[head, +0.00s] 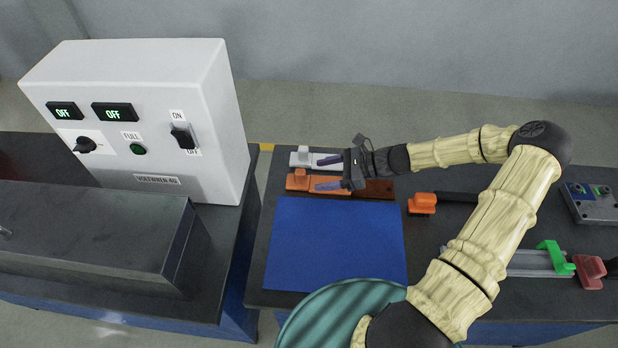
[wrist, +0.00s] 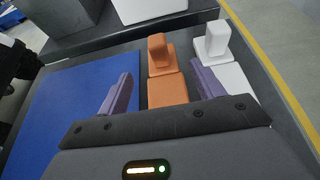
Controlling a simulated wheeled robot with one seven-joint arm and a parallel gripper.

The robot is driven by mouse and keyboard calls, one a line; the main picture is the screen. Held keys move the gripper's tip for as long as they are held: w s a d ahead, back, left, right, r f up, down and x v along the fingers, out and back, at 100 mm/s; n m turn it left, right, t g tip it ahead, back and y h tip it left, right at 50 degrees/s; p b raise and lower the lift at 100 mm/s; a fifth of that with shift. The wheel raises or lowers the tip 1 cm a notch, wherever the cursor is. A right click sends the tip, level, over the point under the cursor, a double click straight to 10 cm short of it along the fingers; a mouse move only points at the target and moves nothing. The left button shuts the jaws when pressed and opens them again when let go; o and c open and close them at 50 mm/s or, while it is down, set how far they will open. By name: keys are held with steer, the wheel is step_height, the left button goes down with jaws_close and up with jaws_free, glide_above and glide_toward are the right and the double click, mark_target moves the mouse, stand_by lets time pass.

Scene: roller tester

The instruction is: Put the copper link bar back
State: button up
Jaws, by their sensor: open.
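The copper link bar (head: 299,184), an orange-brown bar with an upright block handle, lies at the back of the dark table, behind the blue mat. It also shows in the wrist view (wrist: 165,90), running between my fingers. My gripper (head: 328,173) is open, its purple fingers pointing left toward the handle end. In the wrist view, my gripper (wrist: 160,70) has one finger on each side of the bar's line, with the handle beyond the fingertips. I cannot tell how high the fingers are. The bar's near end is hidden by my gripper's body.
A pale bar with a similar handle (head: 302,157) lies beside the copper one, close to one finger. A blue mat (head: 337,243) is clear. An orange-handled tool (head: 422,203) lies to the right. A white control box (head: 150,110) stands at left.

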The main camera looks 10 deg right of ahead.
steer(key=shift+v, duration=1.9)
steer(key=shift+a, duration=0.1)
steer(key=s+n, duration=0.1)
steer(key=s+a+n+g+h, duration=0.1)
steer(key=s+f+n+g+h, duration=0.1)
steer(key=shift+s+a, duration=0.15)
steer(key=shift+a, duration=0.2)
steer(key=s+n+h, duration=0.1)
steer(key=s+n+g+h, duration=0.1)
steer(key=s+n+h, duration=0.2)
steer(key=n, duration=0.1)
steer(key=shift+s+r+g+h, duration=0.25)
steer(key=shift+r+g+h, duration=0.05)
steer(key=shift+g, duration=0.1)
steer(key=s+d+r+n+t+h, duration=0.2)
steer(key=s+r+n+h, duration=0.4)
steer(key=r+n, duration=0.6)
steer(key=shift+s+d+r+t+h, duration=0.15)
steer(key=shift+s+d+t+h, duration=0.15)
steer(key=shift+s+t, duration=0.75)
